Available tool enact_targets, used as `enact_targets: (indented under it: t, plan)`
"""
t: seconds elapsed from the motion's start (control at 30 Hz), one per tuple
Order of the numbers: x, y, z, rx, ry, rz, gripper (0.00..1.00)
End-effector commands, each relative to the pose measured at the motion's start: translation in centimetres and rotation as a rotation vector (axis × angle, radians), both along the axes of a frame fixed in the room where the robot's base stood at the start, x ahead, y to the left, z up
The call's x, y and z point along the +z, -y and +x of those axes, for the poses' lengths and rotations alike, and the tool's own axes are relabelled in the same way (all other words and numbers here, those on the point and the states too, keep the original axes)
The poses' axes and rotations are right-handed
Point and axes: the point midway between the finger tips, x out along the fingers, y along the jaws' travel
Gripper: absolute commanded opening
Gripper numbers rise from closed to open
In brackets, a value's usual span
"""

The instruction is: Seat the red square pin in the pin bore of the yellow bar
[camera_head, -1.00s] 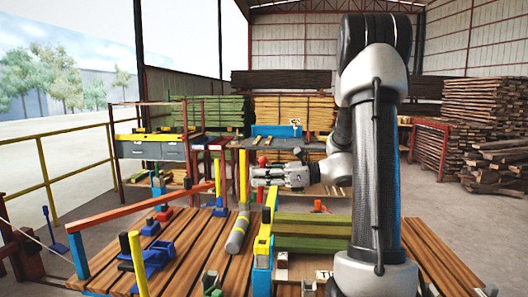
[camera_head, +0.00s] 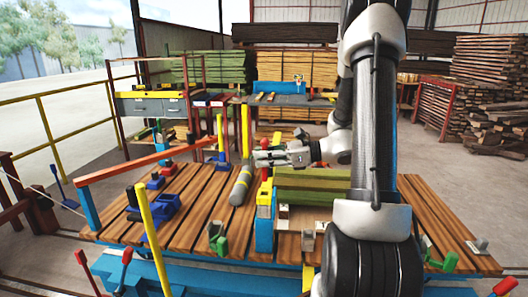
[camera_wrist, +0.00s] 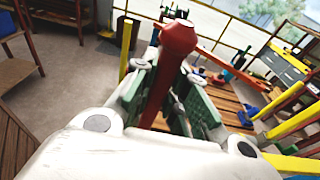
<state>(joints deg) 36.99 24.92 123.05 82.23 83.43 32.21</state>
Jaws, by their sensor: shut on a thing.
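My gripper (camera_head: 266,157) is shut on the red square pin. In the wrist view the pin's wide head (camera_wrist: 178,38) stands out beyond the green finger pads, and its shaft runs between them. In the head view a small red part (camera_head: 265,174) shows just under my fingers. The yellow bar (camera_head: 264,197) stands on a blue support on the slatted bench, below my gripper. I cannot tell whether the pin touches the bar. The pin bore is not visible.
A grey cylinder (camera_head: 240,186) lies left of the yellow bar. A tall yellow post (camera_head: 245,130) rises near my fingers. Green beams (camera_head: 312,188) lie to the right. A long orange rail (camera_head: 150,160) and blue fixtures (camera_head: 160,205) are at the left.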

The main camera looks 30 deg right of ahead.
Motion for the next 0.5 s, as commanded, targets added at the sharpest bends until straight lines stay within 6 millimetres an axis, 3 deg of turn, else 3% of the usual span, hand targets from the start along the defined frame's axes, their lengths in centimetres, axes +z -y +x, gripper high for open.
enact_targets:
  t: [0.2, 0.5]
  plan:
    - [-2.1, 0.0, 0.0, 0.000, -0.002, 0.001, 0.00]
    - [-3.3, 0.0, 0.0, 0.000, 0.000, 0.000, 0.00]
